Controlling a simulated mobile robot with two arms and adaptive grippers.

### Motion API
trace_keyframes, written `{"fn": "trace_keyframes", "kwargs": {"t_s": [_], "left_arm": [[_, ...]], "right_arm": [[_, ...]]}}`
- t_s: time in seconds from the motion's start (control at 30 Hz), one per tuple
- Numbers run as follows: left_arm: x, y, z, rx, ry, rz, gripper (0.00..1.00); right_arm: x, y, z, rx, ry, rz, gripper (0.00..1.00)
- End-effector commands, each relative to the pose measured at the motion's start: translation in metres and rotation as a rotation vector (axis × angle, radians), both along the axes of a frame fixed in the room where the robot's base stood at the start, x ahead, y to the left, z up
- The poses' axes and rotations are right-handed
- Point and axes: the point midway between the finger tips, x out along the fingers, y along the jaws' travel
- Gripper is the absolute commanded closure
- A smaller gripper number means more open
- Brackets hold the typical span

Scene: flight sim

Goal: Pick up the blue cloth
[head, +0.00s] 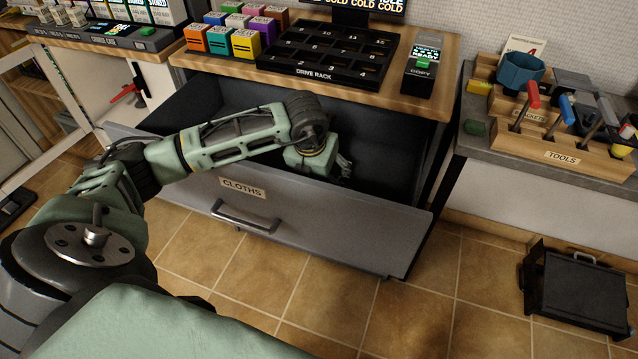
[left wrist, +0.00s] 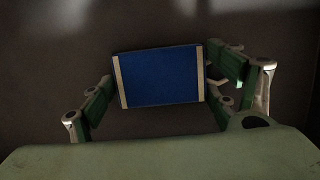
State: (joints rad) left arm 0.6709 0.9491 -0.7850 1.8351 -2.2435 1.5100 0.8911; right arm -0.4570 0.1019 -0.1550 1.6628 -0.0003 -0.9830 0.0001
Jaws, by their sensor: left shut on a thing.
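The blue cloth (left wrist: 160,76) shows in the left wrist view as a flat blue rectangle with cream bands at its two ends. My left gripper (left wrist: 163,88) is shut on it, with one finger at each end. In the head view my left arm reaches over the front of the open drawer (head: 330,225) labelled CLOTHS. My left gripper (head: 340,168) is down inside the drawer there, and its fingertips and the cloth are hidden behind the drawer front. My right gripper is not in view.
Above the drawer, a wooden counter (head: 215,62) holds the drive rack (head: 325,58) and several coloured boxes. A tool bench (head: 480,150) with a TOOLS block stands at the right. A black case (head: 575,285) lies on the tiled floor.

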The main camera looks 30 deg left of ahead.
Motion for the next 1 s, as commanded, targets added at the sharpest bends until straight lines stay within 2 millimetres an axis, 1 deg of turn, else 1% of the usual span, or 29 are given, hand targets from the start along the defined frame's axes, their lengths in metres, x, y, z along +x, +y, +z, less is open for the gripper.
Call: {"fn": "trace_keyframes", "kwargs": {"t_s": [0.03, 0.2, 0.37, 0.47, 0.57, 0.6, 0.7, 0.8, 0.9, 1.0], "left_arm": [[0.0, 0.0, 0.0, 0.0, 0.0, 0.0, 0.31], [0.0, 0.0, 0.0, 0.0, -0.001, 0.0, 0.44], [0.0, 0.0, 0.0, 0.0, -0.001, 0.0, 0.44], [0.0, 0.0, 0.004, 0.0, -0.002, 0.0, 0.44], [0.001, 0.0, 0.017, 0.0, -0.004, 0.0, 0.44], [0.001, 0.0, 0.025, 0.0, -0.005, -0.001, 0.44], [0.002, 0.0, 0.046, 0.0, -0.006, 0.0, 0.44], [0.002, 0.0, 0.067, 0.0, -0.006, 0.0, 0.44], [0.001, 0.0, 0.083, 0.0, -0.004, 0.0, 0.44], [0.001, 0.0, 0.094, 0.0, -0.003, 0.0, 0.44]], "right_arm": [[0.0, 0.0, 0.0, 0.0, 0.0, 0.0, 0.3], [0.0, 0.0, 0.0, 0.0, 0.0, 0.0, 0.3], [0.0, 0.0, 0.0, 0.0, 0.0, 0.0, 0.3], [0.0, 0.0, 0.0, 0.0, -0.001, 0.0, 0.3], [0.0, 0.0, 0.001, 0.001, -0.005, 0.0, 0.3], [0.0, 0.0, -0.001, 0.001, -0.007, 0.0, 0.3], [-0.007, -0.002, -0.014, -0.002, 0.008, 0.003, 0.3], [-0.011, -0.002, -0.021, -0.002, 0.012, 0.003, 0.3], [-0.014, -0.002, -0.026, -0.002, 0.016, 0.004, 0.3], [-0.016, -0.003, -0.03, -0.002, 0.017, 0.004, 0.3]]}}
